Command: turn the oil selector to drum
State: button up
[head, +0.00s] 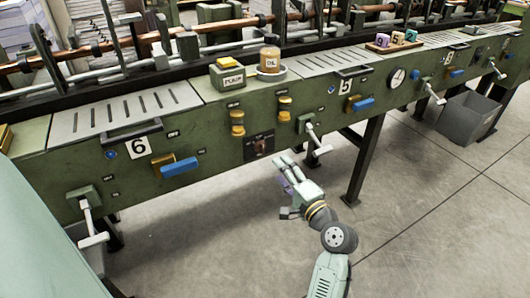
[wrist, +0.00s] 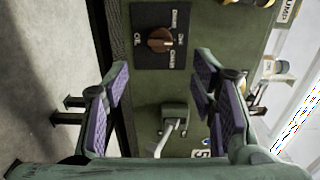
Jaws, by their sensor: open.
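The oil selector (head: 259,145) is a brown knob on a black plate on the green machine's front, below and between panels 5 and 6. In the wrist view the selector (wrist: 161,40) sits at the top centre, turned sideways, with small white labels around the knob. Which label the knob points at I cannot tell. My gripper (head: 285,170) is in front of the machine, a little right of and below the selector. In the wrist view my gripper (wrist: 161,75) is open and empty, its purple-padded fingers spread left and right, apart from the knob.
A white-handled crank (head: 315,140) projects right of the selector; it also shows between my fingers in the wrist view (wrist: 172,130). Yellow buttons (head: 237,123) are above the selector. A blue handle (head: 180,166) is left. A dark leg (head: 363,165) stands right.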

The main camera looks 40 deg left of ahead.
aim_at(263, 150)
jog(key=p+x, duration=0.2)
jog(key=x, duration=0.8)
jog(key=shift+w+a, duration=0.1)
jog(key=shift+a, duration=0.2)
jog(key=shift+c, duration=0.4)
jog(key=c, duration=1.1)
